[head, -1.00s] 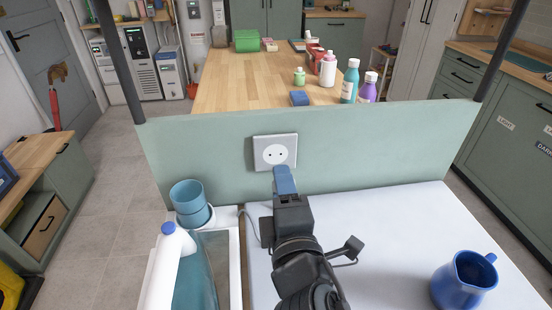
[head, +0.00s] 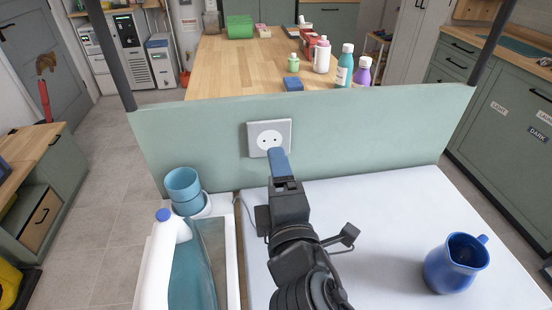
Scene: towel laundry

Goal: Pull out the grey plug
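A square grey-white socket (head: 269,138) is on the green panel, with two bare holes showing and no plug in it. My gripper (head: 278,158) points at the panel, and its blue fingertips overlap the socket's lower right edge in the head view. I cannot tell whether they touch it. The two fingers line up one behind the other, so their opening does not show. A thin grey cord (head: 246,212) runs along the left of my gripper and goes out of sight behind it. I cannot see the grey plug; it may be hidden by my gripper.
Stacked blue cups (head: 185,190) and a white bottle with a blue cap (head: 163,255) stand at the left by a basin. A blue jug (head: 455,263) stands at the right on the white worktop (head: 380,230). Several bottles stand on the wooden counter (head: 235,75) beyond the panel.

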